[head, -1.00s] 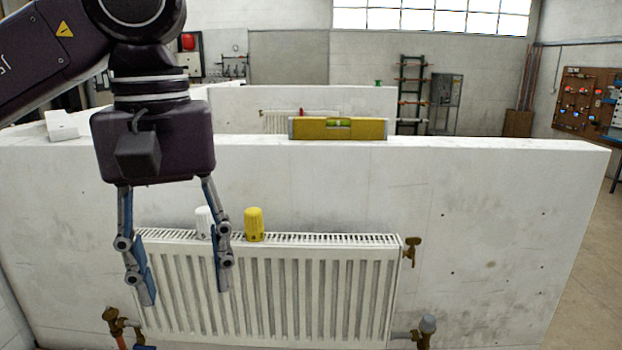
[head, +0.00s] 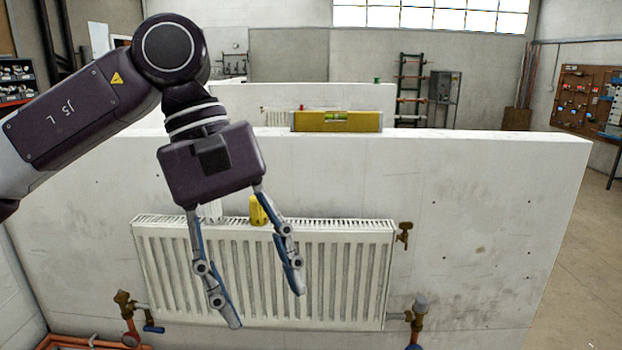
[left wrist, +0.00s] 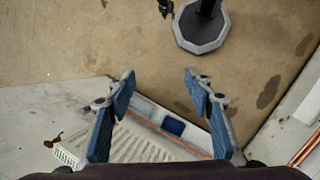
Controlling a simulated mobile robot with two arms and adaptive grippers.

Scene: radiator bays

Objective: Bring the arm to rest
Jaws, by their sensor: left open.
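My left gripper (head: 268,308) hangs tilted in front of the white radiator (head: 345,275), its fingers spread and nothing between them. It covers part of the radiator's left half. In the left wrist view both blue-padded fingers (left wrist: 160,82) stand apart, with bare floor beyond the tips. The radiator also shows there, low at the left (left wrist: 135,145). My left arm reaches in from the left, over the low white wall. My right gripper is not in view.
A yellow cap (head: 258,211) and a partly hidden white cap (head: 213,211) stand at the radiator's top. Brass valves sit at its upper right (head: 404,234), lower right (head: 418,312) and lower left (head: 124,303). A yellow spirit level (head: 337,122) lies on the wall top (head: 480,139).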

